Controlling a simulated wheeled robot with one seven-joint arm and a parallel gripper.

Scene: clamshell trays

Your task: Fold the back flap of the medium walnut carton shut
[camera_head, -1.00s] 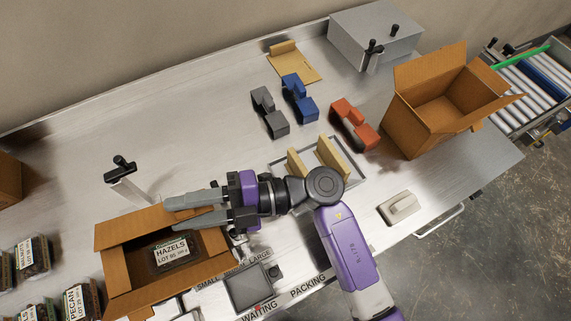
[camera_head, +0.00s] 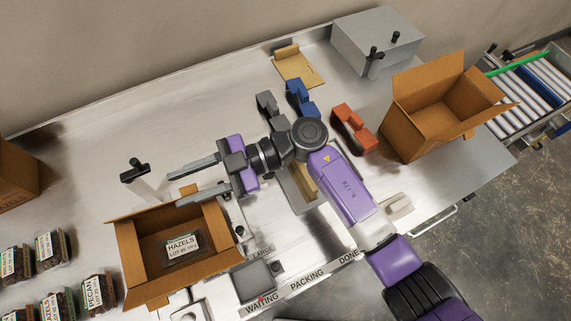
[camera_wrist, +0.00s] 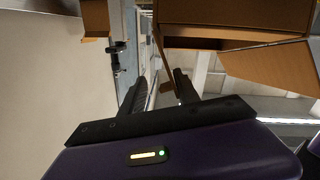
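An open brown carton (camera_head: 214,266) stands at the front left with a clear tray labelled HAZELS (camera_head: 181,246) inside. No walnut label is readable on it, so I cannot confirm that it is the named carton. Its front flap (camera_head: 160,294) is folded outward. Its back flap (camera_head: 188,190) shows only partly, near my fingers. My gripper (camera_head: 172,190) is over the carton's back edge with its two fingers apart and nothing clearly held between them. In the wrist view my gripper (camera_wrist: 158,80) is also open, with brown carton panels (camera_wrist: 230,12) ahead. Contact with the flap cannot be told.
A dark post clamp (camera_head: 136,172) stands just behind the carton. Several nut trays (camera_head: 97,291) lie at left, near another carton (camera_head: 14,175). An empty open carton (camera_head: 412,132) stands at right. Grey, blue (camera_head: 302,99) and orange (camera_head: 352,128) blocks lie behind my arm.

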